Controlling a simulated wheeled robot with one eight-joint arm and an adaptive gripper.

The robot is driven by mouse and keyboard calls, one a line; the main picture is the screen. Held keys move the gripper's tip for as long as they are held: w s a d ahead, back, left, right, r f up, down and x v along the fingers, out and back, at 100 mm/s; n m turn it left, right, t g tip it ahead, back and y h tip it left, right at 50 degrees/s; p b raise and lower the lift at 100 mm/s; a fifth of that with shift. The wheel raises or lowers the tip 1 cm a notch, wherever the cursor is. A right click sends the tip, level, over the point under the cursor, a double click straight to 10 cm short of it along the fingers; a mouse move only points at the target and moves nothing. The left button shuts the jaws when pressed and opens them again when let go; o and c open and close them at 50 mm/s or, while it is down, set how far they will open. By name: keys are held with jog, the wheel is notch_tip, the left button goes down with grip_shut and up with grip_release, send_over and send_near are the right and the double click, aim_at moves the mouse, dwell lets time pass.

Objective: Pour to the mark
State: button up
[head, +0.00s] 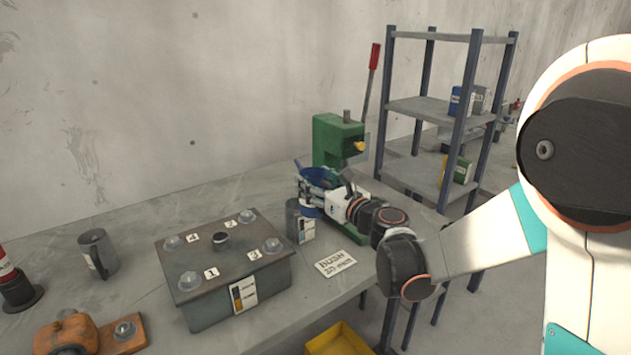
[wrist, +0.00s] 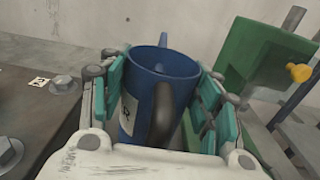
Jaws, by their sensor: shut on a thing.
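A blue jug (head: 318,178) is held in my gripper (head: 313,189), above the bench and behind the grey box's right end. In the wrist view the jug (wrist: 165,68) sits between the teal finger pads, its dark handle towards the camera and its spout away. It looks about upright. I cannot see any liquid inside. The grey steel box (head: 210,312) has numbered bolts on its lid, a dark round cap (head: 221,240) in the middle and a label with a dark and yellow strip (head: 243,294) on its front. I cannot read a level there.
A grey can (head: 305,232) with a label stands just below my gripper. A green press (head: 335,140) with a red-handled lever is behind it. A card (head: 336,263) lies at the front. Another grey can (head: 98,254) and an orange part (head: 72,334) are at left. A shelf rack (head: 428,108) stands at right.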

notch_tip(320, 180, down, 3)
jog(key=shift+r+b, duration=0.2)
jog(key=shift+b, duration=0.4)
jog(key=shift+s+f+g+p, duration=0.1)
jog(key=shift+g+p, duration=0.2)
jog(key=shift+p, duration=0.15)
jog(key=shift+d+f+h, duration=0.1)
jog(key=shift+f+h, duration=0.2)
jog(key=shift+f, duration=0.05)
jog(key=shift+r+g+h+p, duration=1.1)
jog(key=shift+r+g+p, duration=0.75)
jog(key=shift+p, duration=2.15)
dwell(2.4)
